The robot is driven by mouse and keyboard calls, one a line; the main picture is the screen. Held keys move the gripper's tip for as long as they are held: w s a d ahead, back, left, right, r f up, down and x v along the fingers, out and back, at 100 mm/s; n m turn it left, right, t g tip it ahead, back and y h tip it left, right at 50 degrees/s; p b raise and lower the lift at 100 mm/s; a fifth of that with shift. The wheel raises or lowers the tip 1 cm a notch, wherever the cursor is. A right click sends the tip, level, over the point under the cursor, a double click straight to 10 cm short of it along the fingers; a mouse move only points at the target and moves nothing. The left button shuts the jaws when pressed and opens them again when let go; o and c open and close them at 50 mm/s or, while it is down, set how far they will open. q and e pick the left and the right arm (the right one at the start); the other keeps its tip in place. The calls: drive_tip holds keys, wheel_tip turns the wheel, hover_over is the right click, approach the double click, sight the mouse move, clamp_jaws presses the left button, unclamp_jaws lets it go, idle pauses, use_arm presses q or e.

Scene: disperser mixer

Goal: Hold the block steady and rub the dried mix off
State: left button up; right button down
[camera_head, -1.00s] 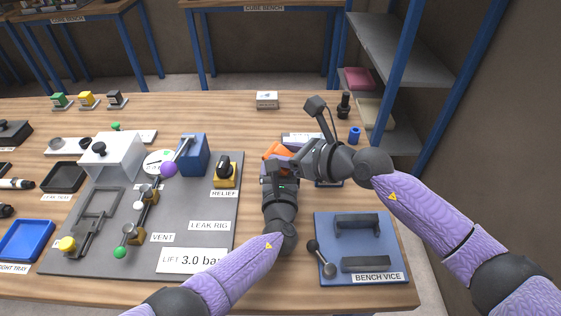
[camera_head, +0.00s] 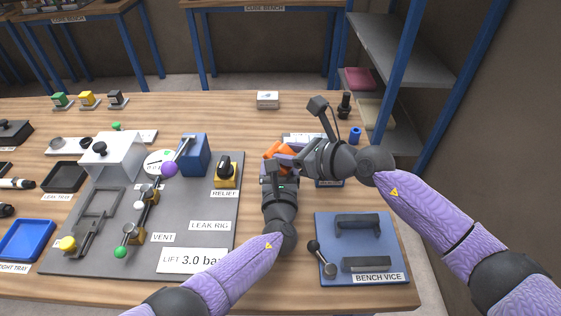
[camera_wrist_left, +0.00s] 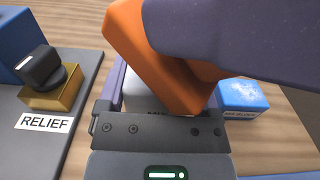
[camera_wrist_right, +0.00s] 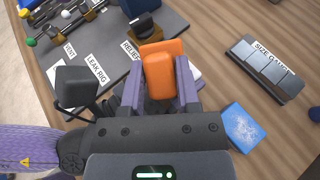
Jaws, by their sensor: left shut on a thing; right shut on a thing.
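My left gripper (camera_wrist_left: 165,98) is shut on a pale grey block (camera_wrist_left: 143,93), which shows in the left wrist view with part of a dark label. My right gripper (camera_wrist_right: 161,78) is shut on an orange tool (camera_wrist_right: 159,76). In the left wrist view the orange tool (camera_wrist_left: 150,55) lies slanted across the top of the block and hides much of it. I cannot tell whether they touch. In the head view the two grippers meet around the orange tool (camera_head: 277,149), and the block is hidden there. Any dried mix on the block is not visible.
A blue block-like item with white specks (camera_wrist_right: 242,127) lies right of the grippers. The bench vice (camera_head: 335,228) is at front right. A size gauge (camera_wrist_right: 265,68) lies behind.

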use_arm(q)
drive_tip(key=shift+w+d+r, duration=0.1)
drive_tip(key=shift+r, duration=0.2)
use_arm(e)
drive_tip(key=shift+w+a+f, duration=0.1)
drive_tip(key=shift+w+f, duration=0.1)
drive_tip(key=shift+w, duration=0.4)
drive_tip(key=shift+w+a+f, duration=0.1)
drive_tip(key=shift+w+f, duration=0.05)
drive_tip(key=shift+w, duration=0.45)
drive_tip(key=shift+w+d, duration=0.1)
use_arm(q)
drive_tip(key=shift+f, duration=0.2)
use_arm(e)
drive_tip(key=shift+r, duration=0.3)
